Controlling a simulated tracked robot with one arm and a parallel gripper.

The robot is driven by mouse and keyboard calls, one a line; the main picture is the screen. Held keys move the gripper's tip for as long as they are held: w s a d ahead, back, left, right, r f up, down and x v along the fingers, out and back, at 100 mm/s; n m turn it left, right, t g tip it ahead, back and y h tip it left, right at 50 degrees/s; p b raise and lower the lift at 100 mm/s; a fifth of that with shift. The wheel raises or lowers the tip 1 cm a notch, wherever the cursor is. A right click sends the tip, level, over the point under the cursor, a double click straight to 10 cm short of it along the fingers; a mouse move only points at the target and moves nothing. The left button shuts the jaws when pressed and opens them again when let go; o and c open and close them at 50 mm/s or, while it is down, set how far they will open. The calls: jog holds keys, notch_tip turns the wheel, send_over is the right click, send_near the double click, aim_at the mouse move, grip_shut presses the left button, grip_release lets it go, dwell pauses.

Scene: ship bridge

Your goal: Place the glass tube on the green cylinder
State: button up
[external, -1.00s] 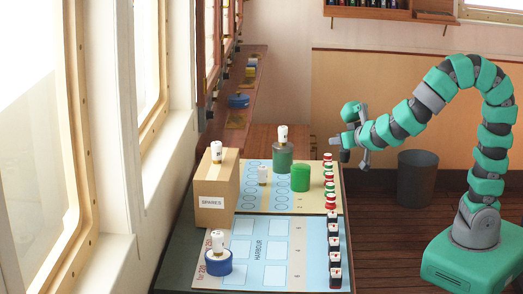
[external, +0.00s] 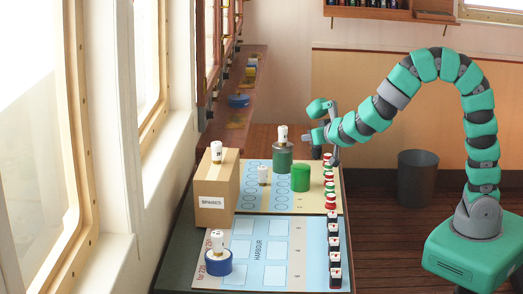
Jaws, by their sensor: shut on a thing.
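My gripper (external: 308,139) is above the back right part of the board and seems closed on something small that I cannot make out. I cannot tell whether this is the glass tube. A bright green cylinder (external: 300,178) stands upright with a bare top, below and slightly left of my gripper, apart from it. A darker green cylinder (external: 283,160) stands behind it with a white-capped piece (external: 283,134) on top, close to the left of my gripper. A small pale, partly clear piece (external: 263,176) stands on the board left of the bright green cylinder.
A brown box (external: 217,200) marked SPARES stands at the left with a white piece on it. A blue cylinder (external: 218,266) with a white piece is at the front left. Several red, green and black-white pieces (external: 333,240) line the right edge. The HARBOUR squares are clear.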

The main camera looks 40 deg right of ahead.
jog(key=w, duration=0.1)
jog(key=w+a, duration=0.1)
jog(key=w, duration=0.3)
jog(key=shift+a+f, duration=0.25)
jog(key=shift+a, duration=0.15)
jog(key=shift+f+b, duration=0.65)
jog(key=shift+f, duration=1.2)
jog(key=shift+r, duration=0.1)
jog(key=o, duration=1)
jog(key=shift+c, duration=0.2)
jog(key=shift+s+a+r, duration=0.15)
jog(key=shift+s+r, duration=0.05)
jog(key=shift+s, duration=0.2)
jog(key=p+v, duration=0.1)
jog(key=v, duration=1)
jog(key=shift+p, duration=0.4)
